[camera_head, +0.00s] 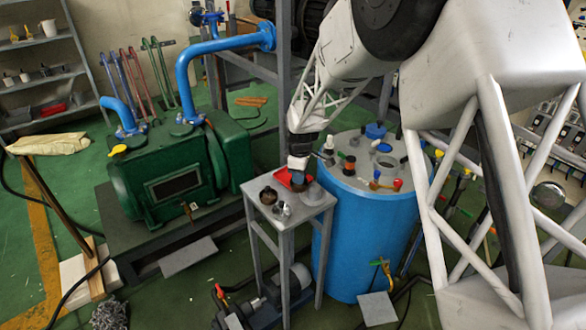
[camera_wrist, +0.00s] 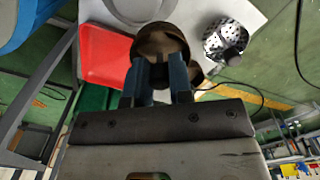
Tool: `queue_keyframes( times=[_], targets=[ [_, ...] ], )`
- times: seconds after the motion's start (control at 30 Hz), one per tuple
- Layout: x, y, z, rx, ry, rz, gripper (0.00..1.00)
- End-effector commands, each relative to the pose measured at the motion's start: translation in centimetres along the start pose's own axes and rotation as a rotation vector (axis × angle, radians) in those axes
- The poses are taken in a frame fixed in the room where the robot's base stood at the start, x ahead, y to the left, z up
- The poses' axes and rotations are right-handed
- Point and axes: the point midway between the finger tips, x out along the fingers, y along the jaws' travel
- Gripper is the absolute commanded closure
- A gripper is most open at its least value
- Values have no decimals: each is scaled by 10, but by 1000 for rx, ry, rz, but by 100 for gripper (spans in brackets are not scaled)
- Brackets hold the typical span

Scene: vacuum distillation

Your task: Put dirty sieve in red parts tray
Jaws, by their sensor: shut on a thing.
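My gripper (camera_wrist: 160,85) is shut on a brown, cup-shaped dirty sieve (camera_wrist: 160,42), which shows between the blue fingers in the wrist view. The red parts tray (camera_wrist: 100,58) lies left of the held sieve, which overlaps its right edge in that view. I cannot tell whether the sieve touches the tray. The held sieve (camera_head: 298,182) shows small and dark under the fingers.
A shiny perforated sieve (camera_wrist: 225,40) and another brown part, mostly hidden, are right of the held sieve. A grey round part (camera_head: 313,194) stands beside the tray. The table (camera_head: 258,183) is crowded. A blue drum (camera_head: 365,220) is close on its right, a green pump (camera_head: 165,175) on its left.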

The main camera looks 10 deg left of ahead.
Motion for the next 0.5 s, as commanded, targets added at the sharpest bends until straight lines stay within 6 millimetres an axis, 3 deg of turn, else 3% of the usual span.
queue_keyframes(
  times=[0.5],
  targets=[
    [7,64,-33,0,0,0,100]
  ],
)
